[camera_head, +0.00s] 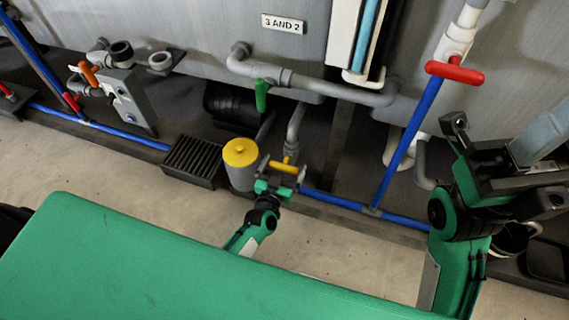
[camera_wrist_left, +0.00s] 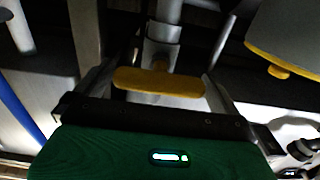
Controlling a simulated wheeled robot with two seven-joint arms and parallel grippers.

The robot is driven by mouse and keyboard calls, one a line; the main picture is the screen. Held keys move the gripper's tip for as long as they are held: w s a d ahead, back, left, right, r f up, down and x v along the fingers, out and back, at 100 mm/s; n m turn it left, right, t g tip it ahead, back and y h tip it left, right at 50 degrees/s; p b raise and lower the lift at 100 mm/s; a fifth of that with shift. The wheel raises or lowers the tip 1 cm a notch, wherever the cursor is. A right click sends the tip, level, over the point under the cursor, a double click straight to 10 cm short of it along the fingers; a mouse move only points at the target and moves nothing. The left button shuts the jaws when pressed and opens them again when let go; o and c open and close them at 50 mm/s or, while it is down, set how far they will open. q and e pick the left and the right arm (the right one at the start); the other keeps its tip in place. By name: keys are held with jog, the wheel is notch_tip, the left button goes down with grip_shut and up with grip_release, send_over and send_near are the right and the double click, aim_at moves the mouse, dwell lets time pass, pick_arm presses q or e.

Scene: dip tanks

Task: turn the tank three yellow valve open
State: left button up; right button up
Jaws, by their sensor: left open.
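The yellow valve handle (camera_head: 284,167) is a short bar on a grey vertical pipe, low in front of the tanks. My left gripper (camera_head: 281,180) is open right at this handle. In the left wrist view the yellow handle (camera_wrist_left: 158,82) lies crosswise between the two spread fingers, with its ends near them. Whether a finger touches it I cannot tell. My right arm stands folded at the right of the head view, and its gripper's jaws do not show clearly.
A grey canister with a yellow lid (camera_head: 240,152) stands close left of the handle. A green valve handle (camera_head: 261,95) is above, and a red one (camera_head: 454,72) is at upper right. Blue pipe (camera_head: 335,200) runs along the floor. A black grate (camera_head: 193,159) lies left.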

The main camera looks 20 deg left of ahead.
pick_arm(q)
jog(key=c, duration=0.7)
